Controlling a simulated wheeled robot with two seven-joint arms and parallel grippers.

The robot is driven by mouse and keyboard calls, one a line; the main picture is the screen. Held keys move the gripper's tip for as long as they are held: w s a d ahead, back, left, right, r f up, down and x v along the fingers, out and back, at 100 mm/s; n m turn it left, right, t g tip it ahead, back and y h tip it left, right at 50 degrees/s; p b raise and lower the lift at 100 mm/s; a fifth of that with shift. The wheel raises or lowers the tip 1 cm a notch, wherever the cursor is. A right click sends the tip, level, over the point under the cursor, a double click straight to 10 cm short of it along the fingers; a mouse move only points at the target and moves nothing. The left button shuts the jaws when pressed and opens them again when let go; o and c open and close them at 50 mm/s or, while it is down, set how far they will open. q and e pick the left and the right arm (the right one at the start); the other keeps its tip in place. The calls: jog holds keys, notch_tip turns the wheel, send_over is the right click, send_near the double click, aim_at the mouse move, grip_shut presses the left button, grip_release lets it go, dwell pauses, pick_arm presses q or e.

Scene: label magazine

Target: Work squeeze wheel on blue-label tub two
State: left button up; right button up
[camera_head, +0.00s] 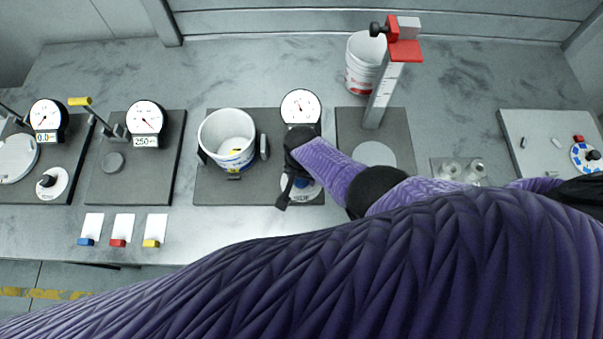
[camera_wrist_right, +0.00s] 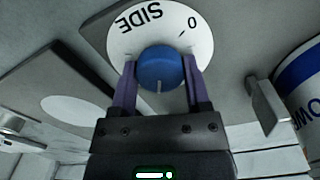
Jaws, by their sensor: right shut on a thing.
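The squeeze wheel is a blue knob (camera_wrist_right: 160,68) on a white dial plate marked "SIDE" and "0" in the right wrist view. My right gripper (camera_wrist_right: 160,82) is shut on it, one finger on each side. In the head view my right gripper (camera_head: 297,182) reaches down over the wheel's white plate (camera_head: 310,192), and my arm hides part of it. The white tub (camera_head: 218,127) stands upright on the same dark station, left of the wheel, with a blue label low on its front. A flat jaw plate (camera_wrist_right: 266,104) stands beside the tub (camera_wrist_right: 305,88) in the right wrist view.
A round gauge (camera_head: 300,105) stands behind my right gripper. Another white tub (camera_head: 363,62) and a red-topped post (camera_head: 384,95) stand behind my right arm. Gauge stations fill the left.

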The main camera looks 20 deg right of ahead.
jog(key=shift+w+m, duration=0.1)
jog(key=shift+m, duration=0.2)
jog(key=o, duration=1.3)
jog(key=shift+r, duration=0.1)
notch_tip(320, 180, up, 9)
jog(key=p, duration=0.7)
jog(key=shift+r, duration=0.4)
